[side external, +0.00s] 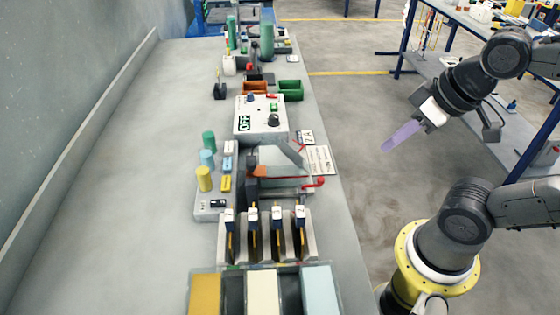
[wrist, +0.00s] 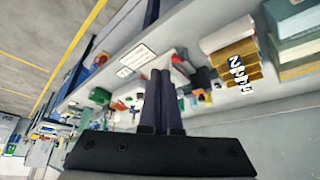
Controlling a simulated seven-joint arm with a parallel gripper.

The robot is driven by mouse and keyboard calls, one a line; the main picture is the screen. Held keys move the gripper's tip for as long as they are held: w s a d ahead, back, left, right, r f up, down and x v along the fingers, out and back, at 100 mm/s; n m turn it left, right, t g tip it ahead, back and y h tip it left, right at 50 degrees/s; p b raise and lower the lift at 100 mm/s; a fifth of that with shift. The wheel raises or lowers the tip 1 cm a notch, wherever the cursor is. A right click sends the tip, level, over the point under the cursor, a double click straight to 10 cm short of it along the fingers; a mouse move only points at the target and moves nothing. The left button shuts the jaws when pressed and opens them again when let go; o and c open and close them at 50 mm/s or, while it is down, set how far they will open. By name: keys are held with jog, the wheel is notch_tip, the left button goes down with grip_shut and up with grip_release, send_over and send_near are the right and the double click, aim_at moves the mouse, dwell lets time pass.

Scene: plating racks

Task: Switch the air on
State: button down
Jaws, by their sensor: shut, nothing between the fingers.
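A white control box (side external: 262,118) stands on the bench in the side external view. Its front label (side external: 244,123) reads OFF, and a black knob (side external: 273,120), a red part (side external: 272,96) and a blue part (side external: 250,97) sit on it. Closer to the camera, a grey device (side external: 280,165) has a red lever (side external: 312,183) at its right. I cannot tell which of these controls the air. My gripper (side external: 387,149) is shut and empty, in the air right of the bench, apart from everything. In the wrist view its dark fingers (wrist: 160,73) are together.
The near bench holds a slotted rack (side external: 267,235) and colored blocks (side external: 262,292). Left of the grey device stand green, blue and yellow cylinders (side external: 204,178). The bench's left side is clear. Blue-legged shelving (side external: 480,75) stands behind my arm.

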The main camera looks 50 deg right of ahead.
dwell(0.3)
jog(key=w+a+r+m+g, duration=0.1)
jog(key=w+a+r+m, duration=0.2)
jog(key=w+r+m, duration=0.3)
jog(key=w+a+r+m+g, duration=0.1)
jog(key=w+a+r+m, duration=0.25)
jog(key=w+r, duration=0.4)
jog(key=w+a+f+g, duration=0.3)
jog(key=w+a+f, duration=0.9)
jog(key=a, duration=0.4)
jog(key=shift+f+g, duration=0.3)
jog(key=shift+n, duration=0.25)
